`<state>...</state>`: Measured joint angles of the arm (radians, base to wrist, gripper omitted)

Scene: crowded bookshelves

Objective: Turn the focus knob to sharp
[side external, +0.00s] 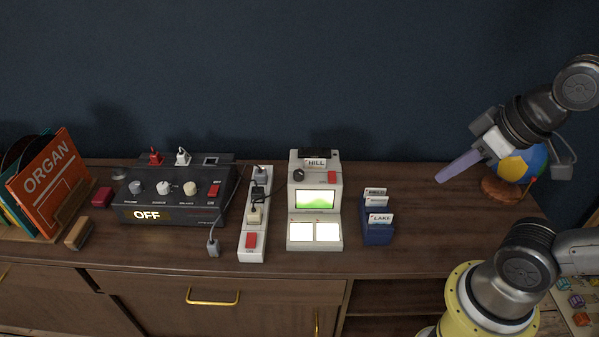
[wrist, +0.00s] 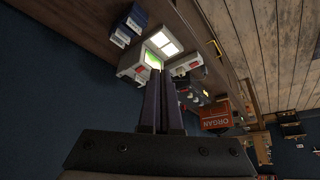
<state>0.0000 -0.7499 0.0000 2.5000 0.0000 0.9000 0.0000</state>
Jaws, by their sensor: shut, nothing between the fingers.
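A pale slide viewer (side external: 315,232) stands on the wooden cabinet top, with a HILL card (side external: 316,162) upright in its top. Its small screen (side external: 315,200) shows a soft green picture; two lit white panels are below it. A dark round knob (side external: 299,174) sits at the upper left of its front, beside a red switch (side external: 332,177). The viewer also shows in the wrist view (wrist: 133,62); I cannot make out the knob there. My gripper (side external: 440,180) is shut and empty, in the air to the right of the viewer and well apart from it.
A blue card holder (side external: 377,236) stands right of the viewer. A white power strip (side external: 249,238) with plugs and cables is left of it, then a dark box (side external: 165,214) reading OFF. A globe (side external: 520,163) stands behind my gripper. The cabinet top right of the card holder is clear.

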